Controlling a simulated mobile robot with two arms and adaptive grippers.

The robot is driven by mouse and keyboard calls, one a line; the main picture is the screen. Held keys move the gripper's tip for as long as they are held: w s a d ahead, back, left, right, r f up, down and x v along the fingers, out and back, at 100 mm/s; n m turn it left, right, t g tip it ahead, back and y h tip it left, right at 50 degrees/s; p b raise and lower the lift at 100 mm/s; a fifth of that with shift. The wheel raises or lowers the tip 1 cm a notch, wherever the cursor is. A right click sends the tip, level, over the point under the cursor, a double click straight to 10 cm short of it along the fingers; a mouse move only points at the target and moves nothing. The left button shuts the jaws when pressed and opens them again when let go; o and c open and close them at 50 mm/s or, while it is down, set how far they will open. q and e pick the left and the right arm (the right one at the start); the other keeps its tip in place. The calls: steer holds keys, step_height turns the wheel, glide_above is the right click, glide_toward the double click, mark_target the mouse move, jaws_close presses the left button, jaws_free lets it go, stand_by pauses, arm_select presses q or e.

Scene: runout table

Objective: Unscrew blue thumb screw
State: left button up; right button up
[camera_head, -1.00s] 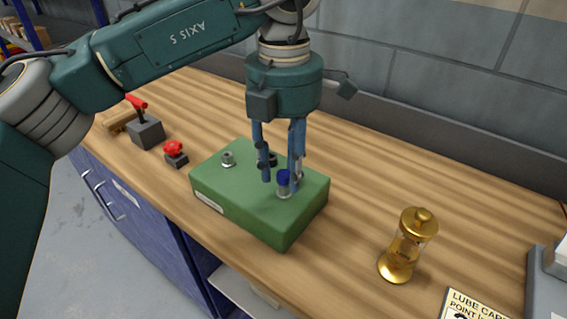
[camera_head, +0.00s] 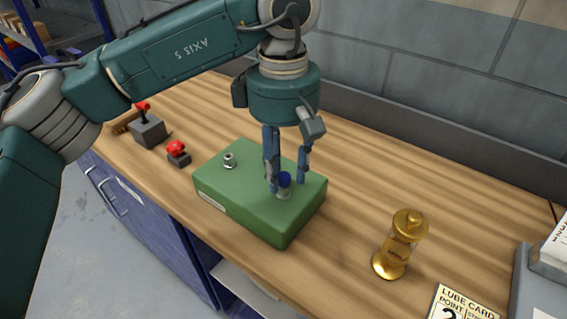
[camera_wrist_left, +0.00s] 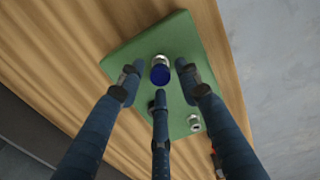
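The blue thumb screw (camera_head: 285,180) stands upright on a silver collar on top of the green box (camera_head: 235,205), near its right side. Its round blue head (camera_wrist_left: 160,74) faces the camera in the left wrist view. My left gripper (camera_head: 287,183) points down over the box with its three fingers spread around the screw. In the left wrist view the fingertips (camera_wrist_left: 159,78) stand on three sides of the blue head, with gaps visible, so it looks open. Whether any finger touches the collar is hard to tell. My right gripper is not in view.
A silver fitting (camera_head: 230,160) sits on the box's left part. A red knob (camera_head: 177,149) and a red-handled lever on a grey block (camera_head: 149,131) stand left. A brass lubricator (camera_head: 399,245) and a lube card (camera_head: 462,304) are right. Bare wooden bench (camera_head: 400,175) lies behind.

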arm_select(q)
steer(key=m, duration=0.2)
steer(key=shift+m, duration=0.3)
steer(key=m+p, duration=0.1)
steer(key=m, duration=1.1)
steer(key=shift+m+p, duration=0.3)
steer(key=shift+s, duration=0.1)
jaws_close()
steer(key=n+b, duration=0.1)
steer(key=n, duration=0.1)
steer(key=shift+f+n, duration=0.1)
steer(key=shift+n, duration=1.2)
